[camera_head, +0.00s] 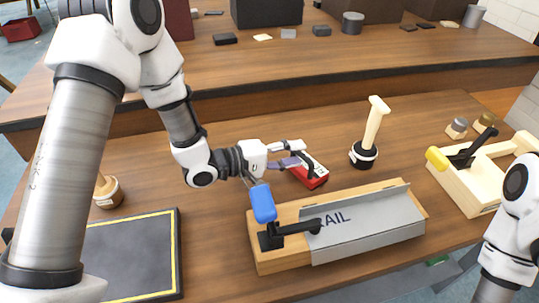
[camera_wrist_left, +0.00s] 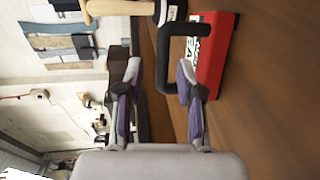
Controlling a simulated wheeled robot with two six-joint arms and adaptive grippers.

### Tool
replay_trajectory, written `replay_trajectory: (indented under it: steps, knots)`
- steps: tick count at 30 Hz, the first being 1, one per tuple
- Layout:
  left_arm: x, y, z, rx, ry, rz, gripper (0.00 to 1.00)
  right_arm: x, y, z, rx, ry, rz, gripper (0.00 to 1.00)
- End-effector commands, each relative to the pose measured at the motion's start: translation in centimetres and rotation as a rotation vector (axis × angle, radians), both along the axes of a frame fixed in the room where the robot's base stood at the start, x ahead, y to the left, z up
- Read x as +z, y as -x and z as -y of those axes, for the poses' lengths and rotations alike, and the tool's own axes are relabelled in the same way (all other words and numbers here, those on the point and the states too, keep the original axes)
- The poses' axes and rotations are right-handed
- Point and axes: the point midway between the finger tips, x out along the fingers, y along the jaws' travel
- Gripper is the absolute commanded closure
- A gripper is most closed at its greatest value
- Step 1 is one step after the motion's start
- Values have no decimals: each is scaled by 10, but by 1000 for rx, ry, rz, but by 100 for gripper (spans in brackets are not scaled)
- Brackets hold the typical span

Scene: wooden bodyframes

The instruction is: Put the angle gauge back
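A red box (camera_head: 308,172) with a white label and a black handle stands on the near bench, behind the grey rail. It is the likeliest angle gauge, though its label is not readable. In the left wrist view the red box (camera_wrist_left: 216,55) is at the upper right, its black handle (camera_wrist_left: 164,60) reaching toward my fingers. My left gripper (camera_head: 292,156) is at the box's upper left side. In the wrist view the left gripper (camera_wrist_left: 158,78) has its fingers apart, with the handle close to the right finger; whether they touch is unclear. My right gripper is out of view.
A wooden fixture with a grey rail (camera_head: 370,228) and a blue-handled clamp (camera_head: 263,204) lies in front. A wooden-handled tool (camera_head: 371,135) stands behind right. A black mat (camera_head: 130,260) with a yellow border lies left. Another clamp fixture (camera_head: 470,180) stands right.

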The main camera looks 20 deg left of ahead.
Motion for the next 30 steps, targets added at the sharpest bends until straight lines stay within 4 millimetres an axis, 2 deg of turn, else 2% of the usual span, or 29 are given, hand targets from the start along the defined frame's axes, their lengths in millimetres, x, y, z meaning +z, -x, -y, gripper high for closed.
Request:
replay_trajectory:
  steps: [6, 13, 18, 30]
  knots:
    - [12, 31, -38, 6, 8, 1, 62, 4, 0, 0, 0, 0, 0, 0]
    - [19, 56, -66, 5, 5, 2, 62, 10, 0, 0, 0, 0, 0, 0]
    - [19, 63, -73, 0, 2, 1, 62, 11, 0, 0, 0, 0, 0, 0]
    - [18, 64, -73, -1, 0, 1, 62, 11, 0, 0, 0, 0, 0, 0]
